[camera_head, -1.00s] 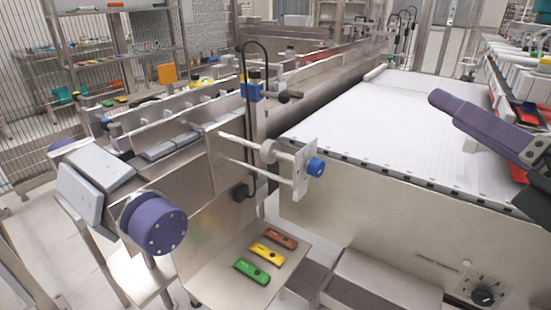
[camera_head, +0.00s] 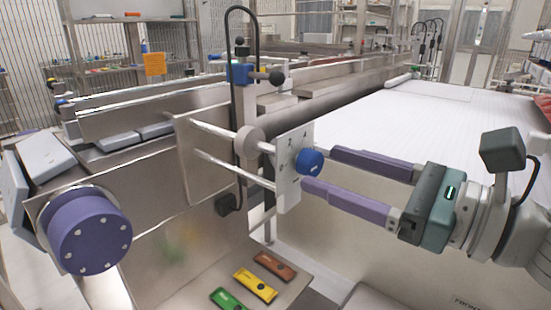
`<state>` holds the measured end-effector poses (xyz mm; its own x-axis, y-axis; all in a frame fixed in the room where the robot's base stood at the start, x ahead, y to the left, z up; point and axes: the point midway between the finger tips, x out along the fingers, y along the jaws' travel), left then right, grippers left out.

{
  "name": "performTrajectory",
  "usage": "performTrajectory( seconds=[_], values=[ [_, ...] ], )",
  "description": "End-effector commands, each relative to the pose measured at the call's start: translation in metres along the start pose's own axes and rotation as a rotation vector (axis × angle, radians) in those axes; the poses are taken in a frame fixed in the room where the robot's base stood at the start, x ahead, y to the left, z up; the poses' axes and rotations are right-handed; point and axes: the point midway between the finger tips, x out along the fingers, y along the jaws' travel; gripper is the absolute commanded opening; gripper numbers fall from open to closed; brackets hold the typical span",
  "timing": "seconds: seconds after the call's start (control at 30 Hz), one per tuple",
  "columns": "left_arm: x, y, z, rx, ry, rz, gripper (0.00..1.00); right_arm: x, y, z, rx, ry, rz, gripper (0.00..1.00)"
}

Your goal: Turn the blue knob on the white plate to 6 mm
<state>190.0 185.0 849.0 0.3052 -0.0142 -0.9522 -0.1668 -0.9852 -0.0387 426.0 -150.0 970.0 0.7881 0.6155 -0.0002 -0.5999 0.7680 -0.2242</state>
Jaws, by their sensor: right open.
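The blue knob (camera_head: 310,162) sits on the right face of the white plate (camera_head: 288,190), which stands upright at the end of two metal rods. My right gripper (camera_head: 317,168) reaches in from the right with its two purple fingers pointing left at the knob. The fingers are spread, one on the upper far side and one on the lower near side of the knob. I cannot tell whether the fingertips touch it. My left gripper does not show.
A white conveyor belt (camera_head: 400,118) runs behind my right gripper. A black cable (camera_head: 257,60) loops above the rods. A purple roller end (camera_head: 90,230) is at the left. Green, yellow (camera_head: 256,285) and brown tools lie on a metal shelf below the plate.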

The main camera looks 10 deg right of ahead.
Motion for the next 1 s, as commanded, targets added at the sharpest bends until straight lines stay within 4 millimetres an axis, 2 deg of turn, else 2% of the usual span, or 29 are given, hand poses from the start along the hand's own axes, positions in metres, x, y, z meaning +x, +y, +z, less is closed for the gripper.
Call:
performTrajectory(
  seconds=[0.1, 0.2, 0.47, 1.0],
  values=[
    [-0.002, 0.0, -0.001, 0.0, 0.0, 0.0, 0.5, 0.013, -0.001, 0.001, 0.002, -0.002, -0.002, 0.7],
    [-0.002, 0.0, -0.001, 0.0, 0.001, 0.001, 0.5, 0.018, 0.0, 0.0, 0.002, 0.0, -0.001, 0.7],
    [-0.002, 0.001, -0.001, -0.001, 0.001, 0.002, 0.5, 0.019, 0.0, 0.0, 0.002, 0.0, 0.0, 0.69],
    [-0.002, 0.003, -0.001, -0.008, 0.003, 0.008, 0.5, 0.018, 0.0, 0.0, 0.002, 0.0, -0.001, 0.08]
  ],
)
